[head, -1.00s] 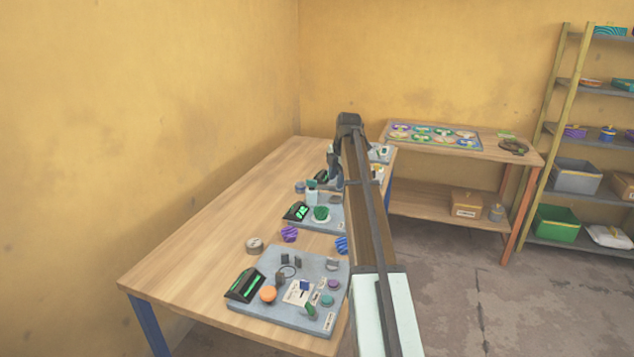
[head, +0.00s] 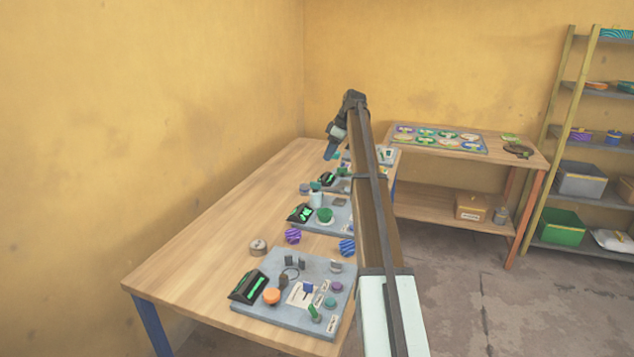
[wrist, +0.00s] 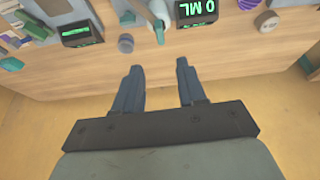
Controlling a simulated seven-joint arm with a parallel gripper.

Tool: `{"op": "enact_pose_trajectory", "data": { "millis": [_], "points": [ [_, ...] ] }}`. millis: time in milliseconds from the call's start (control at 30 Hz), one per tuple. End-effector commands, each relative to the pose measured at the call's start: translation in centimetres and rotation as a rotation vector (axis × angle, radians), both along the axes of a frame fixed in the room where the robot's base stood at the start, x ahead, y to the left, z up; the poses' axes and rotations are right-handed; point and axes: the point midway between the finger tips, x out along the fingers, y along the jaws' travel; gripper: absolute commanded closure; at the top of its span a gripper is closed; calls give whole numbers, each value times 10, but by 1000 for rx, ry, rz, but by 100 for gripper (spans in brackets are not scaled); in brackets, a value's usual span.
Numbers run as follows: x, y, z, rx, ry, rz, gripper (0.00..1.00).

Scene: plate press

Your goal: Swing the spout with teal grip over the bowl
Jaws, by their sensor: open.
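A pale dispenser (head: 316,199) with a teal top part stands on a grey board at the middle of the table. In the wrist view the teal grip (wrist: 159,32) points toward my gripper, at the end of a pale spout. A round green piece (head: 325,214) on a pale disc sits just in front of the dispenser in the head view; I cannot tell whether it is the bowl. My gripper (wrist: 159,67) is open and empty, with its two fingers apart. In the head view my gripper (head: 331,152) hangs above the table, clear of the dispenser.
A black display (wrist: 197,10) reading 0 ML is beside the spout. A small grey knob (wrist: 125,43) stands on the other side. A nearer board (head: 262,318) carries several controls. Purple (head: 293,236) and blue (head: 347,246) striped knobs lie between boards.

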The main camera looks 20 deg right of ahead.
Motion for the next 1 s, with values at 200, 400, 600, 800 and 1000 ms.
{"op": "enact_pose_trajectory", "data": {
  "millis": [200, 400, 600, 800, 1000],
  "points": [
    [3, 3, -11, 8, 9, -26, 60],
    [11, 12, -40, 7, 9, -25, 60],
    [21, 22, -72, 8, 9, -23, 60],
    [29, 30, -102, 7, 8, -24, 60],
    [35, 35, -121, 6, 8, -24, 60]
  ]
}}
